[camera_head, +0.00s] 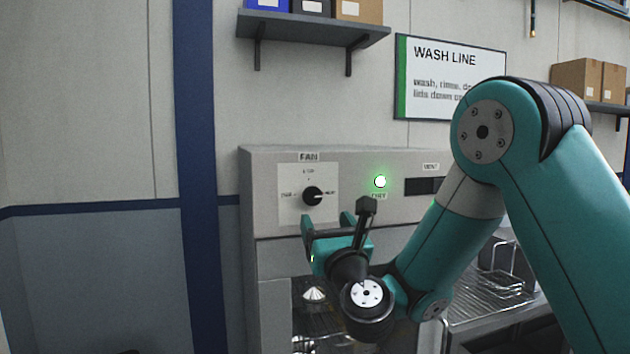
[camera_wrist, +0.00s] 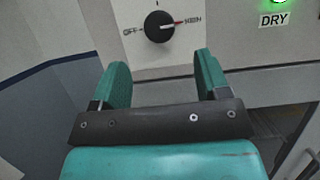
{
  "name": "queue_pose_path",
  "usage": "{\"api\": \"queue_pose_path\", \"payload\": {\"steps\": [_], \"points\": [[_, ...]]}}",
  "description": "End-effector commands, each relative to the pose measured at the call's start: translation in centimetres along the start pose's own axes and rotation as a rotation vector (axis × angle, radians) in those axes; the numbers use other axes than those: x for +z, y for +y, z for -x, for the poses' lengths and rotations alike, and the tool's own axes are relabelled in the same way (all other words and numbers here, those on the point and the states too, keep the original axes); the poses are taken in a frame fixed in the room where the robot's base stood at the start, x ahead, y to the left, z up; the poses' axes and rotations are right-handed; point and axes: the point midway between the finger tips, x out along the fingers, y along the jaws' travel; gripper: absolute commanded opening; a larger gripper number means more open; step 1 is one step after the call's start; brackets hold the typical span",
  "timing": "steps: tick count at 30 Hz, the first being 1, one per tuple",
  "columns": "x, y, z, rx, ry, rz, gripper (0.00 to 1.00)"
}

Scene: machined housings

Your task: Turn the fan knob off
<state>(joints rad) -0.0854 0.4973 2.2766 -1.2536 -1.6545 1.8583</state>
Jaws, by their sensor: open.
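The fan knob (camera_head: 312,195) is a round black knob on a pale plate labelled FAN, at the upper left of the grey machine's front. In the wrist view the knob (camera_wrist: 159,26) has a red pointer mark turned toward HIGH on the right; OFF is on the left. My gripper (camera_head: 329,219) is just below and in front of the knob, in the head view. In the wrist view its two teal fingers (camera_wrist: 160,72) are apart with nothing between them, and the knob lies beyond their tips, apart from them.
A lit green light (camera_head: 380,181) sits right of the knob, labelled DRY in the wrist view. A dark display slot (camera_head: 424,186) is farther right. A shelf (camera_head: 315,27) with boxes hangs above the machine (camera_head: 262,230). A WASH LINE sign (camera_head: 450,75) is on the wall.

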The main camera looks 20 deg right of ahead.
Motion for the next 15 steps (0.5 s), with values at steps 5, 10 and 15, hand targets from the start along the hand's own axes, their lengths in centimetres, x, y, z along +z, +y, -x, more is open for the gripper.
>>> {"api": "queue_pose_path", "payload": {"steps": [5, 10, 15], "points": [[0.7, 0.0, -3.4, 0.0, 0.002, 0.002, 0.69], [0.6, 0.0, -5.7, 0.0, 0.002, 0.002, 0.69], [0.4, 0.0, -7.1, 0.0, 0.001, 0.001, 0.69]]}}
